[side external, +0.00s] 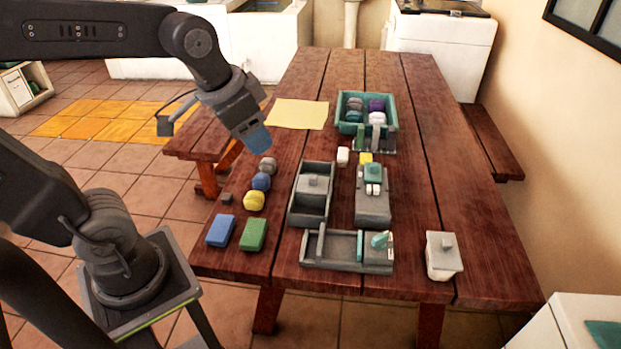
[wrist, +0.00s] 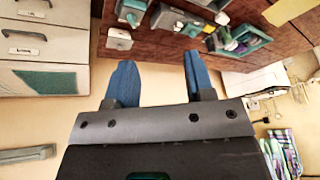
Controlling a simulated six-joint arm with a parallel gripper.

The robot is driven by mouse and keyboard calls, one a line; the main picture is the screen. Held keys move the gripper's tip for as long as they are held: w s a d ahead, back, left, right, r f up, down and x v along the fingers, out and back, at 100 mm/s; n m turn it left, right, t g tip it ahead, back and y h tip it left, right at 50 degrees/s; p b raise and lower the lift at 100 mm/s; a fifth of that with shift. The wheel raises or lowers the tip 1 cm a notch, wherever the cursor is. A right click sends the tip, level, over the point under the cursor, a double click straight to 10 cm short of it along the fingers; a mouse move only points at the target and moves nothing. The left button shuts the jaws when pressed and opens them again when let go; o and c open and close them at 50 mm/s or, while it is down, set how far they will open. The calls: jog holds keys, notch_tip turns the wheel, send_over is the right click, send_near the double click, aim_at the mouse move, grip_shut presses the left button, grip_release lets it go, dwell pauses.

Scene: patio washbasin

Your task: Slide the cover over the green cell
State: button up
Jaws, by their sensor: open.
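A grey cover with a small knob (side external: 314,184) sits on a dark grey two-part box (side external: 309,208) on the wooden table. It hides what lies under it. The box's front part is uncovered and looks dark inside. I cannot make out which cell is green. My gripper (side external: 256,142) is in the air left of and behind the box, well clear of it. Its blue fingers stand apart and empty in the wrist view (wrist: 160,82).
Blue (side external: 220,230) and green blocks (side external: 253,234) lie left. A teal crate (side external: 349,128) and yellow sheet (side external: 299,114) are behind. A lidded white pot (side external: 443,262) stands front right.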

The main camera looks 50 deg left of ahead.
jog(key=w+a+f+m+g, duration=0.2)
jog(key=w+a, duration=0.2)
jog(key=w, duration=0.5)
jog(key=m+g, duration=0.3)
jog(key=m, duration=0.2)
send_over(313, 181)
jog(key=a, duration=0.2)
notch_tip(313, 181, down, 15)
jog(key=f, duration=1.3)
jog(key=shift+d, duration=0.25)
jog(key=shift+c, duration=0.5)
grip_shut()
